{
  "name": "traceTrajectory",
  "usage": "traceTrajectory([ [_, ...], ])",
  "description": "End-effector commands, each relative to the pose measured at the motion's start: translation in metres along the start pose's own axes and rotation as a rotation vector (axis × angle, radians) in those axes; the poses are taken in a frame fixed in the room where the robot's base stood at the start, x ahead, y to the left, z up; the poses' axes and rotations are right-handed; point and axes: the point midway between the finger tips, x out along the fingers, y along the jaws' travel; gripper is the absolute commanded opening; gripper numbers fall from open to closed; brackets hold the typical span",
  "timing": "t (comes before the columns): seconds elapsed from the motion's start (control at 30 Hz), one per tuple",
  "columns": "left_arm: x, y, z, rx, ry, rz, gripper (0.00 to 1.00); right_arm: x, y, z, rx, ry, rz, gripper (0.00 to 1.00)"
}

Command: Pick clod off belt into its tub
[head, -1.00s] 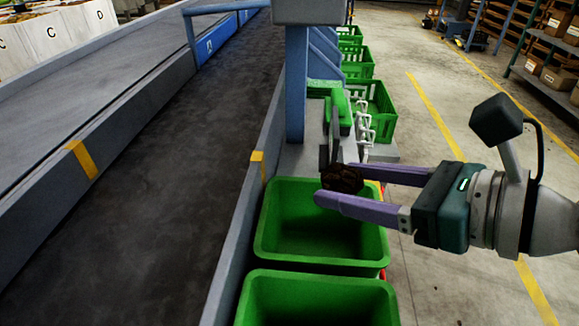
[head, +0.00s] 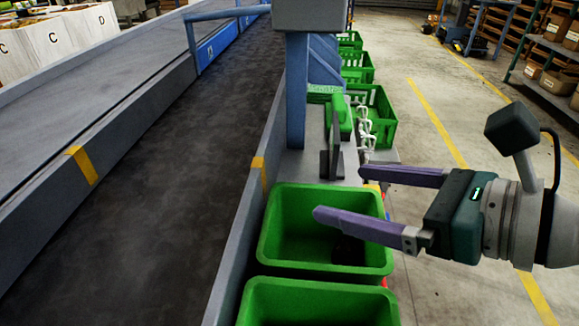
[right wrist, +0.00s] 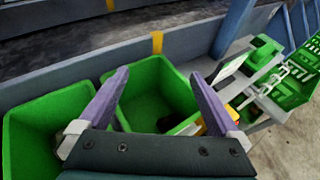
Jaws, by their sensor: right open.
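The dark brown clod (head: 348,250) lies at the bottom of the upper green tub (head: 276,255), on its right side and partly hidden by a finger. In the right wrist view the clod (right wrist: 166,123) shows as a dark lump inside the tub (right wrist: 150,72). My right gripper (head: 345,193) is open and empty, with its purple fingers over and beside the tub's right part. In the right wrist view its fingers (right wrist: 160,82) stand wide apart above the tub. My left gripper is not in view.
A second green tub (head: 318,284) stands in front of the first. The dark belt (head: 170,200) runs along the left and looks bare. A blue post (head: 296,90) and several green crates (head: 372,112) stand beyond the tubs.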

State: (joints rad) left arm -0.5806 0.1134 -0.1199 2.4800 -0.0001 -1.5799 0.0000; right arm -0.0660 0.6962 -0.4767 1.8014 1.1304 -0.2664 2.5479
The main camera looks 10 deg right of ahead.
Motion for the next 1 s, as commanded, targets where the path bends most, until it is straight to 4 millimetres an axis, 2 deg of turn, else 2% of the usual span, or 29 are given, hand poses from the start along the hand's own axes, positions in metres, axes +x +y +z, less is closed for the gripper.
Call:
traceTrajectory([
  [0.3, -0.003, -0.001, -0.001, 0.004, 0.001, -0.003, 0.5, -0.061, 0.001, -0.002, -0.002, 0.007, 0.003, 0.99],
  [0.43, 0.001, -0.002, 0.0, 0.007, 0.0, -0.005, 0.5, -0.077, 0.0, -0.003, -0.004, 0.005, 0.001, 0.99],
  [0.63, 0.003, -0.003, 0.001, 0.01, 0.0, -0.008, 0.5, -0.089, 0.001, 0.0, -0.001, 0.001, 0.002, 0.99],
  [1.0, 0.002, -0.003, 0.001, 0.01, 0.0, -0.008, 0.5, -0.09, 0.001, 0.001, -0.003, -0.001, 0.002, 0.99],
])
